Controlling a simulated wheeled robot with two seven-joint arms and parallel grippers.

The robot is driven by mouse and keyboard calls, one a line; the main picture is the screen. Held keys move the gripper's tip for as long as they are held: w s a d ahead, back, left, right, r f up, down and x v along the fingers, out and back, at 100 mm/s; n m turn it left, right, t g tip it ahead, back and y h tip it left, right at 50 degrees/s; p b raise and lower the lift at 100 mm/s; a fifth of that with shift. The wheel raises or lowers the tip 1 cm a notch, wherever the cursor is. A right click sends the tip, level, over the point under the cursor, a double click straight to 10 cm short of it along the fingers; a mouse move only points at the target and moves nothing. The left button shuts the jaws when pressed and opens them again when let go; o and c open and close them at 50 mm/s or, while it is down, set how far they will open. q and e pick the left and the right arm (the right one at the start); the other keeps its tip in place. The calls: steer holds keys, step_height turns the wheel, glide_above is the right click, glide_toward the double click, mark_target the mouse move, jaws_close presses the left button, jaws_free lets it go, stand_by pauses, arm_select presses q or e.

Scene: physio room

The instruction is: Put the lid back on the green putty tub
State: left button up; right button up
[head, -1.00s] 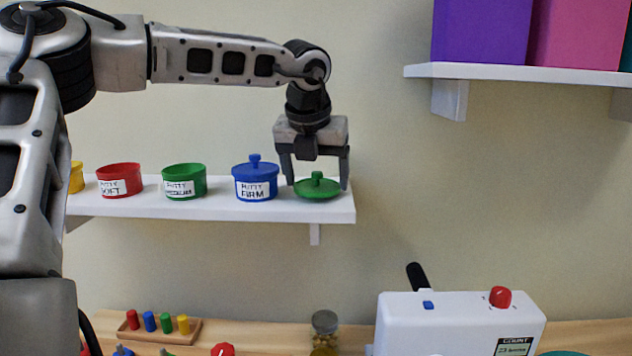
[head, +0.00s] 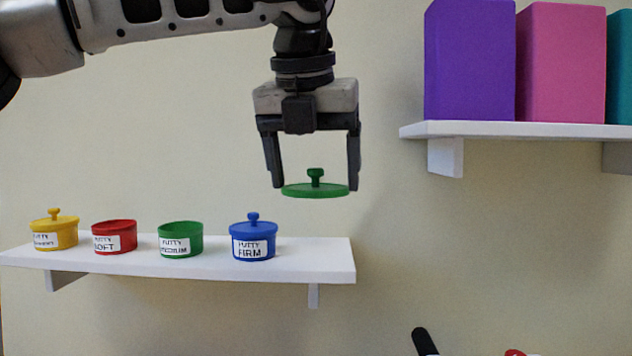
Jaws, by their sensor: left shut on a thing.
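The green lid (head: 315,190), a flat disc with a knob on top, is held level in my left gripper (head: 314,182), in the air above the right end of the shelf. The gripper points down, its two fingers shut at the lid's left and right edges. The green putty tub (head: 181,240) stands upright and without a lid on the shelf, below and to the left of the gripper. Its label reads "PUTTY" with a smaller word under it. My right gripper is not in view.
On the white shelf (head: 310,262) stand a lidded yellow tub (head: 54,232), a lidless red tub (head: 114,238) and a lidded blue tub (head: 253,240) right of the green one. A higher shelf (head: 520,131) at right holds purple, pink and teal blocks.

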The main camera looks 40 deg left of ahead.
arm_select(q)
steer(key=s+a+r+n+y+p, duration=0.1)
steer(key=a+r+n+p, duration=0.15)
steer(key=a, duration=1.25)
steer(key=s+a+f+n, duration=0.1)
steer(key=a+f, duration=0.1)
steer(key=a, duration=0.2)
steer(key=s+a+f+n+g, duration=0.1)
steer(key=s+a+f, duration=0.1)
steer(key=a+f, duration=0.1)
steer(key=s+a+f+n, duration=0.1)
steer(key=a+f, duration=0.1)
steer(key=a, duration=0.3)
steer(key=shift+s+a+f+n+g+y+b, duration=0.15)
steer(key=shift+s+f+n+g+y+b, duration=0.15)
steer(key=shift+f+y+b, duration=0.1)
steer(key=shift+w+f+b, duration=0.1)
steer(key=shift+f+b, duration=0.45)
steer(key=shift+f, duration=0.1)
steer(key=shift+f+b, duration=0.4)
steer(key=shift+f, duration=0.1)
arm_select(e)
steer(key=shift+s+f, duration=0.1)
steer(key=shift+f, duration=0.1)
